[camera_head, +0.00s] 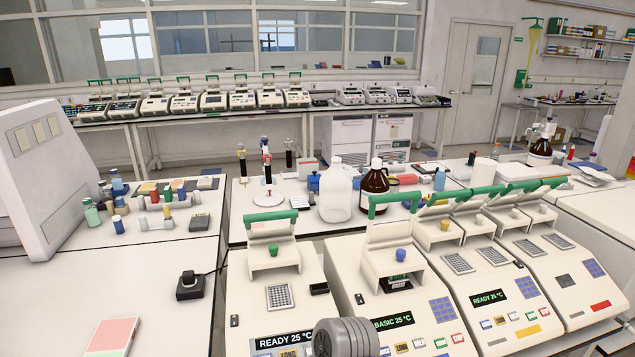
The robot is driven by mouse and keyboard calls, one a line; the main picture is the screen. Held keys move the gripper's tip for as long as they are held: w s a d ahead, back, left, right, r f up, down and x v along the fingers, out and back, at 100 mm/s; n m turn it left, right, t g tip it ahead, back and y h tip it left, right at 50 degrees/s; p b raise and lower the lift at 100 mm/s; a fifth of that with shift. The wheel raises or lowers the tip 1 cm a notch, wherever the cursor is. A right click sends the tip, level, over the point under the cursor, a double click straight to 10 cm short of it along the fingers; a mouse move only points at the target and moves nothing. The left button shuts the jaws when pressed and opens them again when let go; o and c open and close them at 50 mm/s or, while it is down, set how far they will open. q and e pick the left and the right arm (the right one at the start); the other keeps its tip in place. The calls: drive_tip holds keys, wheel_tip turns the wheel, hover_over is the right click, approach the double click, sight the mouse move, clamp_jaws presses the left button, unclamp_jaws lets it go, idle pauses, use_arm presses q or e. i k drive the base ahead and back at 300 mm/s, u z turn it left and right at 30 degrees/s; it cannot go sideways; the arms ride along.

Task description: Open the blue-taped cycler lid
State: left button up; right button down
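Several white cyclers stand in a row at the front right, each with a green bar at its top rear. The cycler with a blue knob (401,254) shows a "BASIC 25 °C" display (392,321). A dark recess (397,283) shows beneath its knob. I see no blue tape strip on it; its lower front is cut off by the frame and partly covered by a grey ribbed part. Whether its lid is shut or partly raised, I cannot tell. Neither gripper can be made out.
A white jug (335,192) and a brown bottle (373,188) stand behind. The left bench (150,290) has free room.

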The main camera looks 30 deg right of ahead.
sight(385, 259)
drive_tip(key=z, duration=3.45)
drive_tip(key=i, duration=1.05)
drive_tip(key=u, duration=2.45)
